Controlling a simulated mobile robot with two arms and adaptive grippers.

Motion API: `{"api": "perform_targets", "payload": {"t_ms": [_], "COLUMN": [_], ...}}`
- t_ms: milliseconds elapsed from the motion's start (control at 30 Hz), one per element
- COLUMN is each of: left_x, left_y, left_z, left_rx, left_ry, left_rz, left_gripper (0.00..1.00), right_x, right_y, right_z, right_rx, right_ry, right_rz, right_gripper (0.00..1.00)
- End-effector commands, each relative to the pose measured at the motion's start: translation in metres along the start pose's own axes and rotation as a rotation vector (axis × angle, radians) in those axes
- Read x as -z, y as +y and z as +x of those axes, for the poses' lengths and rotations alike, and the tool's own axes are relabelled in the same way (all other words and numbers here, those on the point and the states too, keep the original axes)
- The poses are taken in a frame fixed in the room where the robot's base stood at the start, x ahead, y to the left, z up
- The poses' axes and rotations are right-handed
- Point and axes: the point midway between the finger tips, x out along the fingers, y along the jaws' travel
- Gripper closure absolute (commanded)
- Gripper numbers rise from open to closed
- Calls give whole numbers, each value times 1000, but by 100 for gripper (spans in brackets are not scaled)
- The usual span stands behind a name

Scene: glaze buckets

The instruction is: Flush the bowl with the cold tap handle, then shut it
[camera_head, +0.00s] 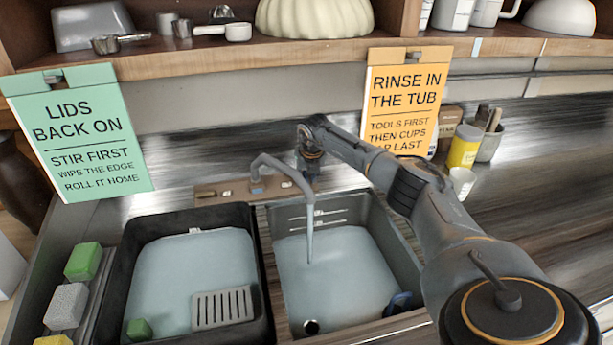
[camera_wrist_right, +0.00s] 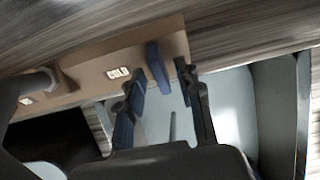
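The tap (camera_head: 285,170) arches over the right sink bowl (camera_head: 380,235), which has pale grey-blue surfaces and a dark drain (camera_head: 311,327). A thin grey streak hangs below the spout; I cannot tell surely whether it is running water. In the right wrist view, the blue cold handle (camera_wrist_right: 157,67) stands upright on the tan tap base beside the "COLD" label (camera_wrist_right: 118,73). My right gripper (camera_wrist_right: 163,76) is open, its fingertips on either side of the handle; contact is unclear. It also shows in the head view (camera_head: 308,158), hiding the handle. My left gripper is out of view.
Left of the bowl is a black tub (camera_head: 120,285) with a grey grate (camera_head: 222,307) and a green sponge. More sponges (camera_head: 84,261) line its left side. A dark blue object (camera_head: 400,302) is in the bowl's near right corner. Signs and a shelf (camera_head: 200,62) stand behind.

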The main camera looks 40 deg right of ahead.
Motion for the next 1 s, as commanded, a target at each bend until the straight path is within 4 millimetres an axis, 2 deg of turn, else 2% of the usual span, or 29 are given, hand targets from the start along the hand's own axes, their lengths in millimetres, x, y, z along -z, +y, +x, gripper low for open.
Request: {"api": "perform_targets", "payload": {"t_ms": [333, 500, 1000], "left_x": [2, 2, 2], "left_y": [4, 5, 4], "left_z": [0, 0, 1], "left_rx": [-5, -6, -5], "left_ry": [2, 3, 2], "left_rz": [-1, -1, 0], "left_gripper": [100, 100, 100], "right_x": [0, 0, 0], "right_y": [0, 0, -1], "right_z": [3, 3, 3], "right_rx": [1, 1, -17], "right_ry": [0, 0, 0], "right_rz": [-1, -1, 70], "right_gripper": [67, 100, 100]}}
